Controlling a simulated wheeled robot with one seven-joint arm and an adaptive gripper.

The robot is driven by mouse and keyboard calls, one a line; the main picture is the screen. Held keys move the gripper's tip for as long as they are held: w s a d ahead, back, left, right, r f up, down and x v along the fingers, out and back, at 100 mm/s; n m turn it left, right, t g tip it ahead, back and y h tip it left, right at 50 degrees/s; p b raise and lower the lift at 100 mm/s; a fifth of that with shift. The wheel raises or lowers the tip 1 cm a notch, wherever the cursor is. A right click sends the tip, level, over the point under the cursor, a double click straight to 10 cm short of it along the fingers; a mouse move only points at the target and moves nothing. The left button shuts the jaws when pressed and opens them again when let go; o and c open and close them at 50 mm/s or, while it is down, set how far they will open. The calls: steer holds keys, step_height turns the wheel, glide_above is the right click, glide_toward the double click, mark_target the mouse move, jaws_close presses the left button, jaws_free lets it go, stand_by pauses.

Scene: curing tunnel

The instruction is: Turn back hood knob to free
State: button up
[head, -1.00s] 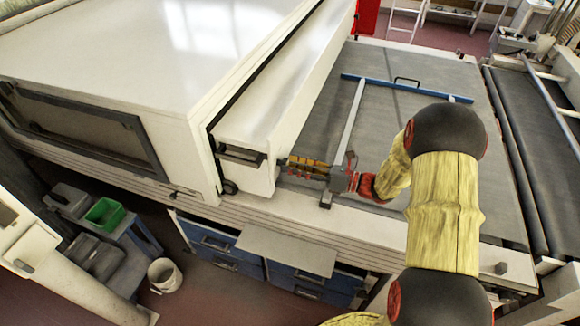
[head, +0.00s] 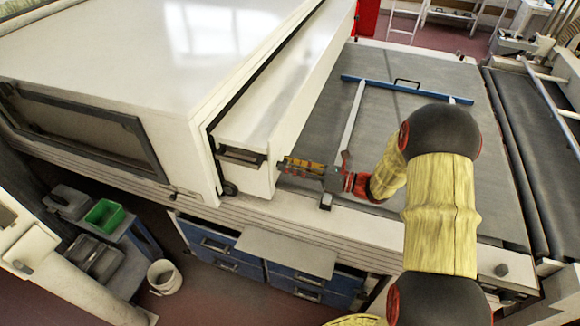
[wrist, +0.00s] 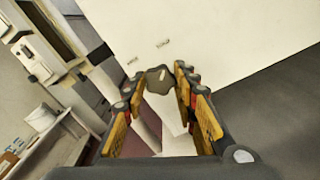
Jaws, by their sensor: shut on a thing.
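The hood knob (wrist: 158,78) is a dark, lobed knob with a pale pointer mark, on the white end face of the hood (wrist: 240,40) in the wrist view. Two small labels sit beyond it on that face, too small to read. My gripper (wrist: 155,88) has its yellow-padded fingers on either side of the knob, shut on it. In the head view my gripper (head: 284,164) reaches left to the front end of the hood (head: 260,125). There the fingers hide the knob.
A grey belt bed (head: 415,145) lies right of the hood, with a blue crossbar (head: 410,87) and a pale rail (head: 353,115) near my gripper. Blue drawers (head: 215,245) sit below the front edge. A white bucket (head: 164,276) stands on the floor at left.

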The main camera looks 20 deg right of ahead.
steer(key=c, duration=0.3)
steer(key=shift+n, duration=0.3)
steer(key=shift+c, duration=0.2)
steer(key=n+b, duration=1.1)
steer(key=n, duration=0.6)
steer(key=shift+f, duration=0.1)
steer(key=shift+n, duration=0.3)
steer(key=o, duration=1.2)
steer(key=shift+c, duration=0.2)
